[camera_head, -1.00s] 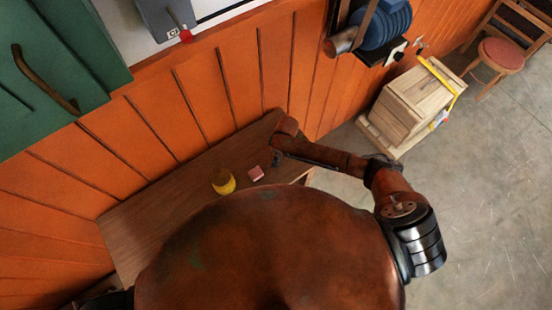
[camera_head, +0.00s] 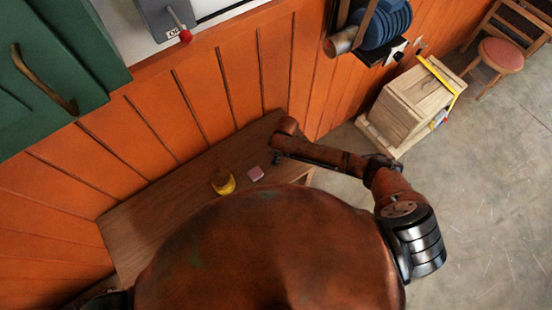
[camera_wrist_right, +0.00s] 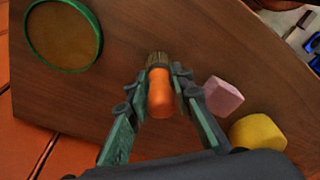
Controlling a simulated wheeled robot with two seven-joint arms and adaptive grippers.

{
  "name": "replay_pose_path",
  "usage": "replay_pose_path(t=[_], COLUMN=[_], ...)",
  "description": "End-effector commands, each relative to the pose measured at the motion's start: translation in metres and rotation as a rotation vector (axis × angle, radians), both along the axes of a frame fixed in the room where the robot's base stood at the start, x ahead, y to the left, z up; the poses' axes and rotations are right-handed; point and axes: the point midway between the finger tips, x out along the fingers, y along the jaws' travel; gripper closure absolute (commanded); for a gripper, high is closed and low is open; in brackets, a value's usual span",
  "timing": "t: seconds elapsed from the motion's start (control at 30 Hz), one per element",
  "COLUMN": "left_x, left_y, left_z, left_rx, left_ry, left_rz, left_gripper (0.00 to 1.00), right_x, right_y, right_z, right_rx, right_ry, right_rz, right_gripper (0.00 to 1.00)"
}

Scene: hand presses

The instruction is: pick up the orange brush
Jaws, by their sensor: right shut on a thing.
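The orange brush (camera_wrist_right: 160,97), with short brown bristles at its top end, stands out between the fingers of my right gripper (camera_wrist_right: 155,84) in the right wrist view. The two green and dark fingers lie against its sides, and the gripper is shut on it. The wooden table top (camera_wrist_right: 120,40) is behind the brush; I cannot tell whether the brush touches it. In the head view my right gripper (camera_head: 277,158) is small and low over the right end of the table (camera_head: 150,215), and the brush is hidden there. My left gripper is not in view.
A pink block (camera_wrist_right: 222,96) and a yellow object (camera_wrist_right: 258,140) sit just right of the gripper in the wrist view. A green-rimmed round object (camera_wrist_right: 63,66) is at upper left. An orange plank wall (camera_head: 150,125) borders the table; a wooden crate (camera_head: 400,110) stands on the floor.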

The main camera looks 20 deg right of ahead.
Motion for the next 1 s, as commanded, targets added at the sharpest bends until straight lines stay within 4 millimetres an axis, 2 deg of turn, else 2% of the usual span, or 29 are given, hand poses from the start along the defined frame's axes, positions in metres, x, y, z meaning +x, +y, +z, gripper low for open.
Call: replay_pose_path(t=[0.27, 0.43, 0.7, 1.0], left_x=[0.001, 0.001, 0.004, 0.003], left_y=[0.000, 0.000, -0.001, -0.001], left_z=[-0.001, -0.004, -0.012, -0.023], left_rx=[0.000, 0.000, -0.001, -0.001], left_ry=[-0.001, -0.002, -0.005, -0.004], left_rz=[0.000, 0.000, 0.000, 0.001], left_gripper=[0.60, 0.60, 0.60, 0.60], right_x=[0.001, -0.002, -0.047, -0.108], right_y=[0.000, -0.001, -0.017, -0.037], right_z=[0.010, 0.035, 0.090, 0.117], right_rx=[0.000, 0.000, 0.000, 0.000], right_ry=[-0.001, -0.002, -0.003, 0.001], right_rz=[0.000, 0.002, 0.003, 0.001], right_gripper=[1.00, 1.00, 1.00, 1.00])
